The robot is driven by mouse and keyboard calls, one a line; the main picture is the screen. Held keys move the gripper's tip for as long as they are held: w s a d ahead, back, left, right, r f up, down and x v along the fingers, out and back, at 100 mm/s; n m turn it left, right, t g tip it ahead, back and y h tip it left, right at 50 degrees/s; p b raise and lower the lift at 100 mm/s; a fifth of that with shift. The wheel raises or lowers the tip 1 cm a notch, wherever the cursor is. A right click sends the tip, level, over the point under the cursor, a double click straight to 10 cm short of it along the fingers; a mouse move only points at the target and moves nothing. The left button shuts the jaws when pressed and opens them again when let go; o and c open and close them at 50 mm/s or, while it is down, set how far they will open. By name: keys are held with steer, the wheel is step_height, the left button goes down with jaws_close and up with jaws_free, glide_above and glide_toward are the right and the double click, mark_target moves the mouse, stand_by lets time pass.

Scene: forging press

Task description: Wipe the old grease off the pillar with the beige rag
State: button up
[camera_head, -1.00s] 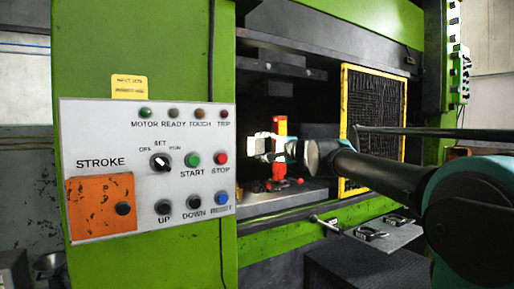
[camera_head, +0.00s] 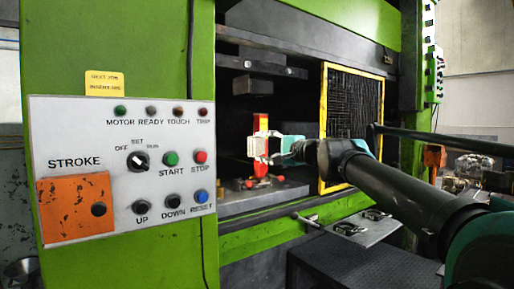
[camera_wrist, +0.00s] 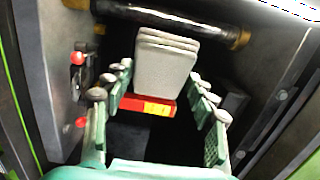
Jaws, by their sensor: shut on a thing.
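My gripper (camera_wrist: 158,75) has green fingers on both sides of a pale, layered pad, which looks like the folded rag (camera_wrist: 165,62). It is shut on the pad at the fingertips. In the head view my gripper (camera_head: 272,148) is inside the press opening, in front of a red and yellow upright block (camera_head: 261,160). A dark, shiny cylinder with brass collars, apparently the pillar (camera_wrist: 165,15), lies across the top of the wrist view, just beyond the pad. I cannot tell whether pad and pillar touch. Grease cannot be made out clearly.
The control panel (camera_head: 125,170) is on the green press frame (camera_head: 110,45) at left. A yellow-framed mesh guard (camera_head: 350,125) stands right of the opening. A plate with handles (camera_head: 357,227) is below. In the wrist view, red knobs (camera_wrist: 78,58) sit at the left.

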steer(key=v, duration=1)
steer(key=shift+s, duration=0.2)
steer(key=shift+d, duration=0.2)
